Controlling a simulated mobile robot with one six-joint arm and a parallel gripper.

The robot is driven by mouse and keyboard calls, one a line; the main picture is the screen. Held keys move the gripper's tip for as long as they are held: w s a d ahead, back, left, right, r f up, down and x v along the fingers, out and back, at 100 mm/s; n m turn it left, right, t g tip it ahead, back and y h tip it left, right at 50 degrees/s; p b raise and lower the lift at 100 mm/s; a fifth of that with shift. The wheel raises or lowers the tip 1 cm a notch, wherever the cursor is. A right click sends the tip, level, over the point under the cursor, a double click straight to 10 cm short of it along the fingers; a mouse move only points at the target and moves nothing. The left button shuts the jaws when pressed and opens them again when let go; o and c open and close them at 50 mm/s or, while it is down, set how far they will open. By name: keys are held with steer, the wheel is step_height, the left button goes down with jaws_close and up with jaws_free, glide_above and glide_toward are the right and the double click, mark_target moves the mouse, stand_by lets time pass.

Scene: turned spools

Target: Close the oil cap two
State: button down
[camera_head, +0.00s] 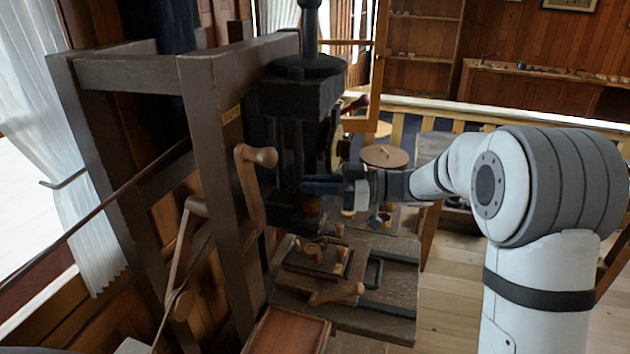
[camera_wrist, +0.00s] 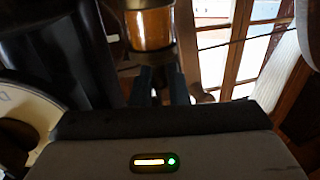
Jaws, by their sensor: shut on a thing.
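An oil cup with an amber glass body (camera_wrist: 149,28) shows at the top of the wrist view, with a metal collar at its end toward my fingers. In the head view, the amber cup (camera_head: 311,205) sits on the dark machine, just below my fingertips. My gripper (camera_head: 320,186) reaches in from the right to the machine. In the wrist view, the dark fingers of my gripper (camera_wrist: 158,86) are close together at the collar end of the cup. They are shut on a small part there, which looks like the cap. The cap itself is mostly hidden by the fingers.
The machine's heavy dark frame (camera_head: 215,130) stands to the left, with a wooden crank handle (camera_head: 250,185) close by. A wooden bench (camera_head: 385,285) with small wooden parts lies below. A round wooden disc (camera_head: 384,156) is behind my gripper. Open floor lies to the right.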

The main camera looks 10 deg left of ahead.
steer(key=shift+n+g, duration=0.3)
steer(key=shift+n, duration=0.1)
steer(key=c, duration=1.5)
jaws_free()
steer(key=shift+w, duration=0.1)
steer(key=shift+o, duration=0.2)
steer(key=w+d+b, duration=0.1)
steer(key=d+b, duration=0.1)
steer(key=d, duration=0.5)
steer(key=shift+w+d, duration=0.25)
steer(key=shift+d, duration=0.05)
steer(key=shift+b, duration=0.3)
